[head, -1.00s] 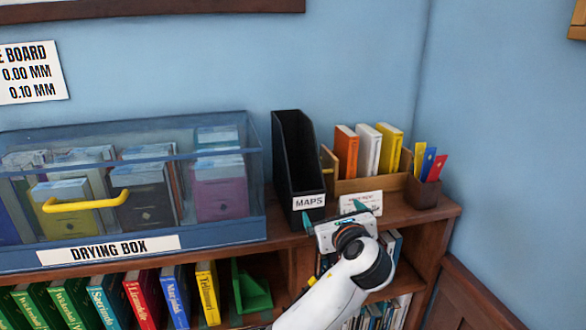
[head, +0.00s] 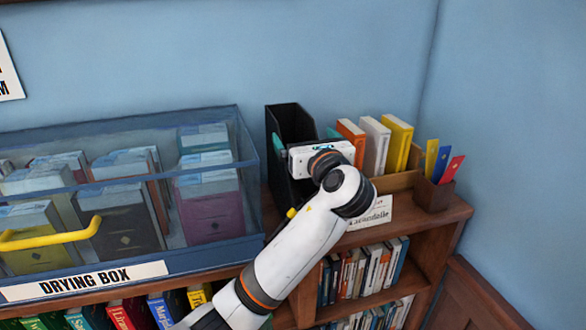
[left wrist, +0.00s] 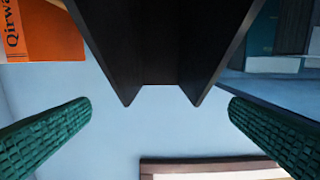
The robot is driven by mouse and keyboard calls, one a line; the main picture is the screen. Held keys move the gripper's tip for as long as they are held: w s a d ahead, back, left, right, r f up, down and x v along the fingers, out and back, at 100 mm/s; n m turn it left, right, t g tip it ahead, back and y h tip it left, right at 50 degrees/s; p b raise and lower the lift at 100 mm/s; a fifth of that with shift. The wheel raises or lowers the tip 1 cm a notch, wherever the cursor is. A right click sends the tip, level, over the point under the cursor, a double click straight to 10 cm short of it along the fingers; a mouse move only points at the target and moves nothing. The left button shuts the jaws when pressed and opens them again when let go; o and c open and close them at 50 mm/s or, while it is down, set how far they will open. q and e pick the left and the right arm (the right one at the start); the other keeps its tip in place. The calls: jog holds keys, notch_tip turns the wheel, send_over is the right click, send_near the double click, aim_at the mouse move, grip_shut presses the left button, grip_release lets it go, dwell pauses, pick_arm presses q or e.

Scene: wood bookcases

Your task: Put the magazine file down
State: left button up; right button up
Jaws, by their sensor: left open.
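The black magazine file (head: 287,122) stands upright on top of the bookcase, between the drying box and a wooden book holder. My left gripper (head: 305,147) is in front of the file, and its wrist hides the file's front and label. In the left wrist view the file (left wrist: 155,45) lies between the two green fingers (left wrist: 160,130), with a gap on each side. The left gripper is open and does not touch the file there. My right gripper is not in view.
The clear drying box (head: 85,283) with a yellow handle stands close on the left. On the right are the wooden holder (head: 390,182) with several books, a small cup (head: 432,194) of coloured strips and a card (head: 370,213). Shelves of books lie below.

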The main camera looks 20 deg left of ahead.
pick_arm(q)
jog(key=p+x, duration=0.3)
jog(key=x, duration=0.4)
jog(key=shift+s, duration=0.2)
jog(key=c, duration=1.3)
jog(key=shift+c, duration=1.3)
jog(key=shift+r, duration=0.2)
